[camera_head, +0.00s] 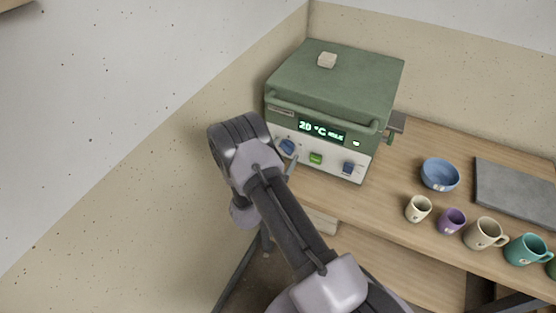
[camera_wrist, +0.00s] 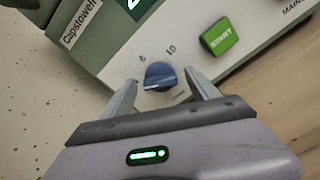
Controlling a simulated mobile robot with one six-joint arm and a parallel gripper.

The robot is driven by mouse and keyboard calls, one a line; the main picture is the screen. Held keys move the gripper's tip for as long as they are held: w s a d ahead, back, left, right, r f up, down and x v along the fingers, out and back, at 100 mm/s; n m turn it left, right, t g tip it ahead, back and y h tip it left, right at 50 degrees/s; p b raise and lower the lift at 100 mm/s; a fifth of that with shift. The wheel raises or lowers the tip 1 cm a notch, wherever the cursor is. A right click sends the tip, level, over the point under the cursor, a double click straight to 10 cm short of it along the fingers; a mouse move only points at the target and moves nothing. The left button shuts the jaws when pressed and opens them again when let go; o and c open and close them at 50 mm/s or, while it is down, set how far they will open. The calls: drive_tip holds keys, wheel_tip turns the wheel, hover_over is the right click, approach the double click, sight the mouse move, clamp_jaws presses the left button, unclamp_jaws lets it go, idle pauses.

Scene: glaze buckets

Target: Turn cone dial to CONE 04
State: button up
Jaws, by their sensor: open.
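The green kiln (camera_head: 335,90) stands on the wooden bench with its lid closed and its display (camera_head: 321,131) lit, reading about 20 °C. The blue cone dial (camera_head: 288,147) is at the left of its pale front panel. In the wrist view the dial (camera_wrist: 160,76) has marks near 6 and 10 above it; a pale line shows at its lower part, and other marks are hidden or too small to read. My gripper (camera_wrist: 160,92) is open, with one finger on either side of the dial. I cannot tell whether the fingers touch it.
A green START button (camera_wrist: 220,37) is right of the dial; it also shows in the head view (camera_head: 316,158). A blue mains switch (camera_head: 348,168) is farther right. A blue bowl (camera_head: 440,174), several cups and a grey slab (camera_head: 516,188) occupy the bench's right side. A wall rises at left.

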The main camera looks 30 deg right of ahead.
drive_tip(key=p+v, duration=0.3)
drive_tip(key=v, duration=1.4)
